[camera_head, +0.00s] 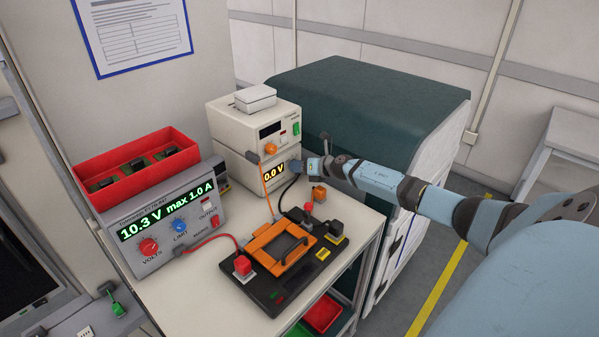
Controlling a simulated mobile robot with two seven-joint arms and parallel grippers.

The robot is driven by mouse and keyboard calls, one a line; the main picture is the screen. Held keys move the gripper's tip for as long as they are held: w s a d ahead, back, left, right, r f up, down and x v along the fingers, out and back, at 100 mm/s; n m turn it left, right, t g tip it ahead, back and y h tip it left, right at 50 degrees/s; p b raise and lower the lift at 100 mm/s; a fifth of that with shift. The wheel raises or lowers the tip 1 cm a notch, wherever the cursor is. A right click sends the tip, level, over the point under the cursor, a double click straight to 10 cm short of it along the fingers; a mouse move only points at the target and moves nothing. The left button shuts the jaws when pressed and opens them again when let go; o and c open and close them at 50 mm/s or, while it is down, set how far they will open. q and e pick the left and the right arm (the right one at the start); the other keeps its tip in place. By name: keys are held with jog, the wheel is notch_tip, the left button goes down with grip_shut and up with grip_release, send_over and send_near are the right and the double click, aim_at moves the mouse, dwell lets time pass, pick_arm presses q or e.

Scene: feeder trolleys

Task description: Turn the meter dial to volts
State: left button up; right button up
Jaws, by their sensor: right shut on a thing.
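The meter (240,172) is the lower cream box of a stack at the back of the trolley top. Its lit display (273,171) reads 0.0 V. My right gripper (297,167) reaches in from the right and is shut at the right part of the meter's front, on the dial. The dial itself is hidden behind the fingers, so I cannot see where it points. My left gripper is not in view.
A power supply (158,245) reading 10.3 V max 1.0 A stands left, with a red bin (100,172) behind it. An orange fixture (262,246) on a black base sits in front of the meter, with red and orange leads. A dark green-topped cabinet (370,105) stands behind.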

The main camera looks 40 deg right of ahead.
dwell(0.4)
jog(key=o, duration=0.9)
jog(key=shift+s, duration=0.1)
jog(key=b+v, duration=0.1)
jog(key=v, duration=1.2)
jog(key=shift+s+d+r+b, duration=0.15)
jog(key=shift+s+d+b, duration=0.1)
jog(key=shift+s+b, duration=0.05)
